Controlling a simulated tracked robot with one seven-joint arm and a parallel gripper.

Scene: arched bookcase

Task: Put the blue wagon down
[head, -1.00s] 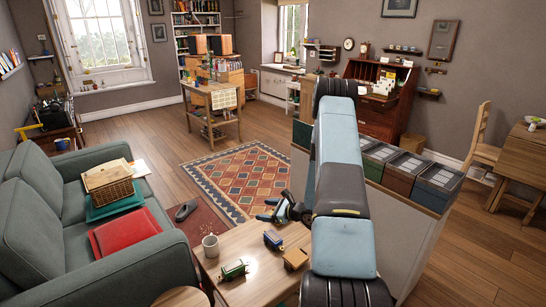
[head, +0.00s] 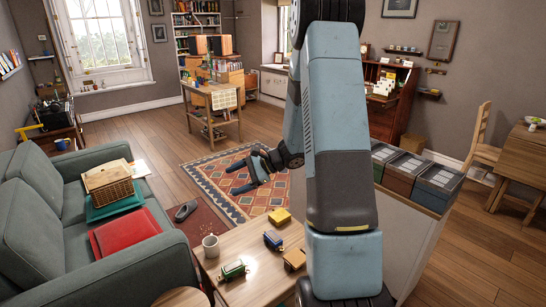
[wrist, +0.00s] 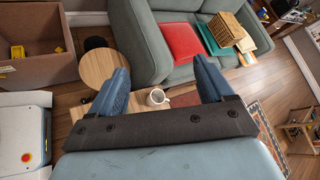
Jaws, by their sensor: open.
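The blue wagon (head: 273,240) stands on the small wooden table (head: 247,254) in the head view, apart from my gripper. My gripper (head: 235,179) is open and empty, raised beyond the table's far edge, in front of the patterned rug. In the wrist view the two blue fingers of my gripper (wrist: 163,82) are spread wide with nothing between them. The blue wagon cannot be made out in the wrist view.
A green wagon (head: 233,270), a yellow-brown wagon (head: 294,260) and a yellow block-like piece (head: 280,216) stand around the blue one. A white mug (head: 211,246) is at the table's left. The grey sofa (head: 150,262) stands left of the table.

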